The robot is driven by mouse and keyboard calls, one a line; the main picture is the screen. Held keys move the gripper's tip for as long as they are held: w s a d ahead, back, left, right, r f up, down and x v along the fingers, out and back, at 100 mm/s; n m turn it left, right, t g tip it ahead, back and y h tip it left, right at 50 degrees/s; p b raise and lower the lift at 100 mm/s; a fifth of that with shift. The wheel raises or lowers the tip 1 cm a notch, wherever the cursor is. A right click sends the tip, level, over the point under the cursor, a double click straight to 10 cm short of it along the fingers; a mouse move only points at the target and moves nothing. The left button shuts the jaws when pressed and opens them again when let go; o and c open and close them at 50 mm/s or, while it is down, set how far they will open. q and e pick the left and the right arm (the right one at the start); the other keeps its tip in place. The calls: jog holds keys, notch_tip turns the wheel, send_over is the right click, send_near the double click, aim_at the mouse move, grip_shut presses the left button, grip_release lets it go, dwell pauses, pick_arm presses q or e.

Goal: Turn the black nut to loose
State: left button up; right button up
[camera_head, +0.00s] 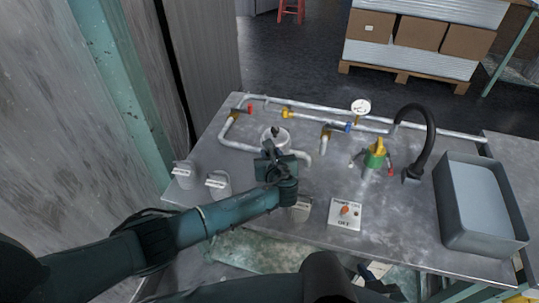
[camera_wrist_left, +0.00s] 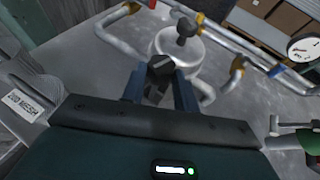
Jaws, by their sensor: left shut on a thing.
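My left gripper (camera_head: 272,155) reaches over the table from the left, just in front of a white round pot (camera_head: 268,136). In the left wrist view its two blue-grey fingers (camera_wrist_left: 160,90) are shut on a black angular piece, which looks like the black nut (camera_wrist_left: 160,68). The fingers cover its sides and lower part. A separate black knob (camera_wrist_left: 186,27) stands up on the white pot behind it. A dark part of my other arm shows at the bottom of the head view; I cannot make out its gripper's jaws.
White pipes with red, yellow and blue fittings (camera_head: 285,112) run behind. A gauge (camera_head: 361,106), a green-yellow valve (camera_head: 376,153), a black curved spout (camera_head: 428,130) and a grey basin (camera_head: 452,225) stand to the right. A switch plate (camera_head: 345,214) lies near the front edge.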

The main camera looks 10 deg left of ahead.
pick_arm(q)
jog(key=shift+d+n+y, duration=0.1)
jog(key=shift+n+y, duration=0.3)
jog(key=o, duration=0.8)
jog(key=shift+w, duration=0.1)
jog(key=shift+o, duration=0.9)
jog(key=shift+d, duration=0.1)
jog(key=shift+r, duration=0.1)
